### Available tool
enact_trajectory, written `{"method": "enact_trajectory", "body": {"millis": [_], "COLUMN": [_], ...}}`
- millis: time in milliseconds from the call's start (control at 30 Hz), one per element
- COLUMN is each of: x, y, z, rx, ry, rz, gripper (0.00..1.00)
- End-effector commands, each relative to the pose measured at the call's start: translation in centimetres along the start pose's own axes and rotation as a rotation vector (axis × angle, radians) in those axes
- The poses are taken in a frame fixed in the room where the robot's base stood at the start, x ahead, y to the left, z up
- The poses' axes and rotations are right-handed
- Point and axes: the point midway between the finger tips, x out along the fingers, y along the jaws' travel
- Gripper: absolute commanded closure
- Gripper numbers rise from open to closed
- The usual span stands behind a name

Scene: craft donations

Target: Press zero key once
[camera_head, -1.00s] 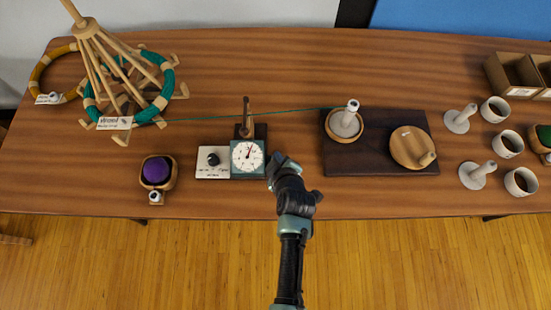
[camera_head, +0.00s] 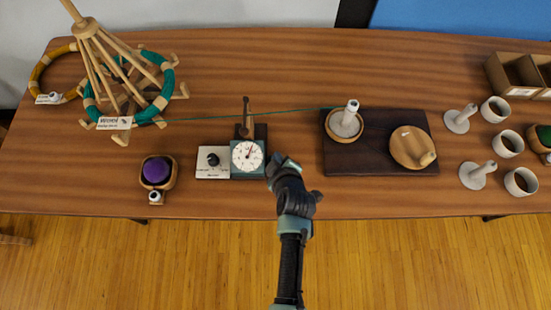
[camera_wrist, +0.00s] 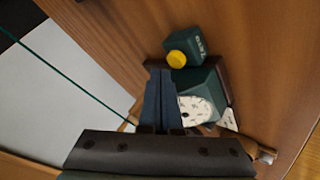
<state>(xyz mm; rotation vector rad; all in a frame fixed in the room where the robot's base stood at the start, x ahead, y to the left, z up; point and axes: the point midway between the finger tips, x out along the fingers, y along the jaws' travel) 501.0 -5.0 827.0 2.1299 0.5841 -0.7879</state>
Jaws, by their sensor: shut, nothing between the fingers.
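The zero key is a round yellow button (camera_wrist: 176,59) on the side of a small dark green block (camera_wrist: 190,45) lettered "ZERO" in the wrist view. I cannot make the key out in the head view, where my gripper covers that spot. The green dial scale (camera_head: 247,158) with a white face and red needle stands just left of my gripper (camera_head: 273,163). The dial face (camera_wrist: 200,110) also shows in the wrist view, beside my fingers. My gripper (camera_wrist: 159,72) is shut and empty, its fingertips close to the yellow key. I cannot tell whether they touch it.
A white card with a black knob (camera_head: 213,160) adjoins the scale on the left. A dark board (camera_head: 375,165) with a spool and wooden lid lies to the right. A green thread (camera_head: 240,115) crosses behind. A purple ball in a wooden holder (camera_head: 157,170) stands left.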

Motion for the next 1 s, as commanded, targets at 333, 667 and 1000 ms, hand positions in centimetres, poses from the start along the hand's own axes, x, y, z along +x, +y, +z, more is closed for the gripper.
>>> {"method": "enact_trajectory", "body": {"millis": [333,667,1000], "x": [0.62,0.60,0.86], "y": [-0.45,-0.44,-0.63], "z": [0.46,0.44,0.63], "rx": [0.000,0.000,0.000], "ry": [0.000,0.000,0.000], "rz": [0.000,0.000,0.000], "gripper": [1.00,1.00,1.00]}}
